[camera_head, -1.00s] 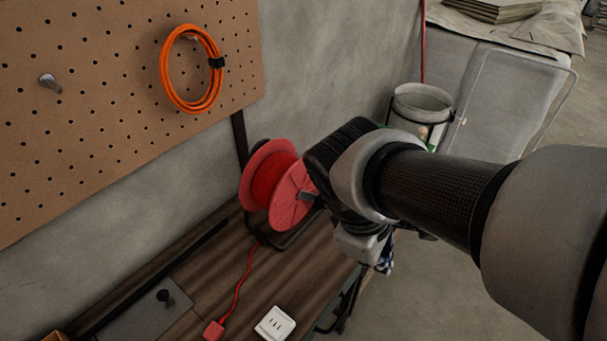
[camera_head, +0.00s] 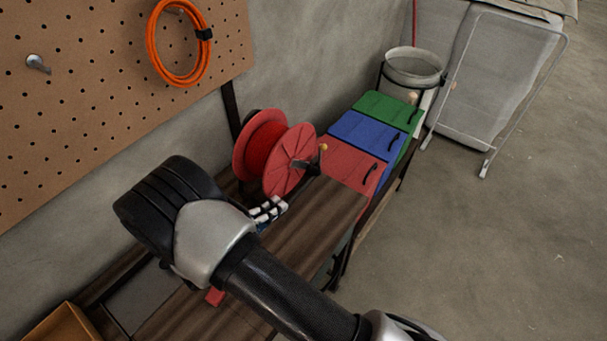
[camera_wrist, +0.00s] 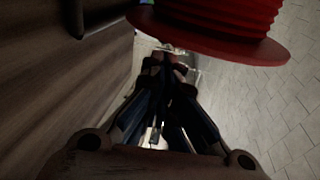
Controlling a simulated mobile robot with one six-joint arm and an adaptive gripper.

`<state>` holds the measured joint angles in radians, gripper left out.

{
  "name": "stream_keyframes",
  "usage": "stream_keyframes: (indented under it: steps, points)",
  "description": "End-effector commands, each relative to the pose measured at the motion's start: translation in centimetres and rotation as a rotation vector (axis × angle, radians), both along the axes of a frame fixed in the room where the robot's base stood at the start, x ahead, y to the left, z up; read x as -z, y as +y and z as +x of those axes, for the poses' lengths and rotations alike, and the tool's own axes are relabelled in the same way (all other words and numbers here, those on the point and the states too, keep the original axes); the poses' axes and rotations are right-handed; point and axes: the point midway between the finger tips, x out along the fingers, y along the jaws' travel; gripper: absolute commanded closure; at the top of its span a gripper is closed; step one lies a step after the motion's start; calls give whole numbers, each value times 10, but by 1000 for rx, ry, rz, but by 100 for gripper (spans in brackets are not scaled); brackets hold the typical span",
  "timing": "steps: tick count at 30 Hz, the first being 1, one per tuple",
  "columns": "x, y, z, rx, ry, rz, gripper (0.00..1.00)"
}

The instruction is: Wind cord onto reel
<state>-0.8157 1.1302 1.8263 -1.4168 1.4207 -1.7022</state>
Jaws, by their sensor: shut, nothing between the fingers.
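The reel (camera_head: 289,160) has red flanges and stands upright on the wooden bench against the wall, with red cord (camera_head: 262,147) wound between them. A red plug (camera_head: 215,297) lies on the bench, partly behind my arm. The loose cord between plug and reel is hidden. My gripper (camera_head: 270,211) is just in front of and below the reel, shut and empty. In the wrist view, its fingers (camera_wrist: 167,62) come together below the reel's red flange (camera_wrist: 215,42); contact cannot be told.
Red (camera_head: 350,165), blue (camera_head: 364,134) and green (camera_head: 388,109) lidded boxes stand right of the reel. A bin (camera_head: 413,68) is behind them. An orange cord coil (camera_head: 153,45) hangs on the pegboard (camera_head: 90,80).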

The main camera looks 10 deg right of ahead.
Motion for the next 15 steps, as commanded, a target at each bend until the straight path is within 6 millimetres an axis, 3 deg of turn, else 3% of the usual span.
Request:
stream_keyframes:
  steps: [5,15]
  points:
    - [11,4,4,-47,33,-52,100]
    - [22,-42,43,-39,32,-46,100]
